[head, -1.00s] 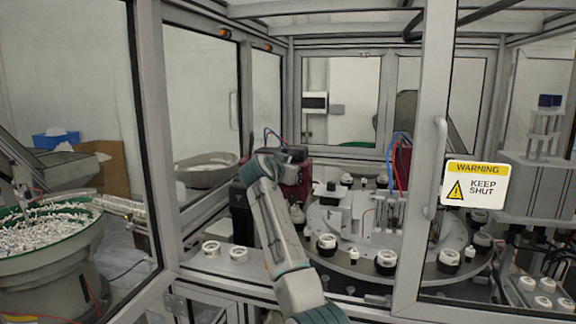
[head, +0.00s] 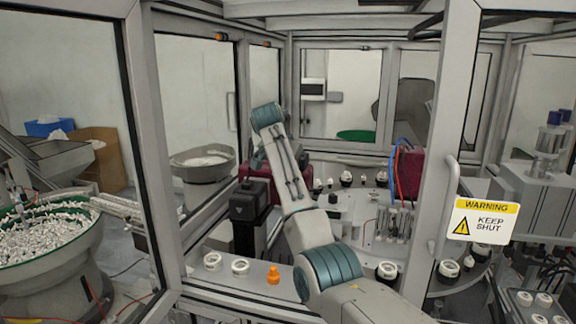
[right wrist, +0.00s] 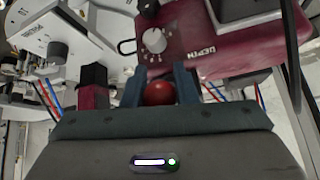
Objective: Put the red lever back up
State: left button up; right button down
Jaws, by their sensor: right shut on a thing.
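The red lever's round knob (right wrist: 159,93) shows in the right wrist view between the two dark fingers of my right gripper (right wrist: 160,86). The gripper is shut on it. The lever's shaft and its angle are hidden. A maroon housing (right wrist: 205,45) with a grey dial is just beyond the fingers. In the head view my right arm reaches up across the middle, and its gripper and the knob do not show there. My left gripper is in neither view.
A door frame post with a warning sign (head: 481,221) stands on the right. A rotary table with white-and-black parts lies behind my arm. An orange part (head: 273,275) and white rings (head: 240,266) sit on the front ledge. A bowl feeder (head: 40,245) is at the left.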

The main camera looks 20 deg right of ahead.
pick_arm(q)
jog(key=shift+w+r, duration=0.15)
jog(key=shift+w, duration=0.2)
pick_arm(e)
jog(key=shift+r, duration=0.25)
jog(key=c, duration=1.2)
grip_release()
jog(key=shift+f, duration=0.1)
jog(key=shift+o, duration=0.2)
jog(key=shift+s+a+r+b, duration=0.2)
jog(key=shift+r+b, duration=0.2)
jog(key=shift+b, duration=0.1)
pick_arm(q)
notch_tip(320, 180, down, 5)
jog(key=b, duration=0.4)
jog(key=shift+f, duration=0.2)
pick_arm(e)
jog(key=v, duration=0.9)
jog(key=shift+r, duration=0.5)
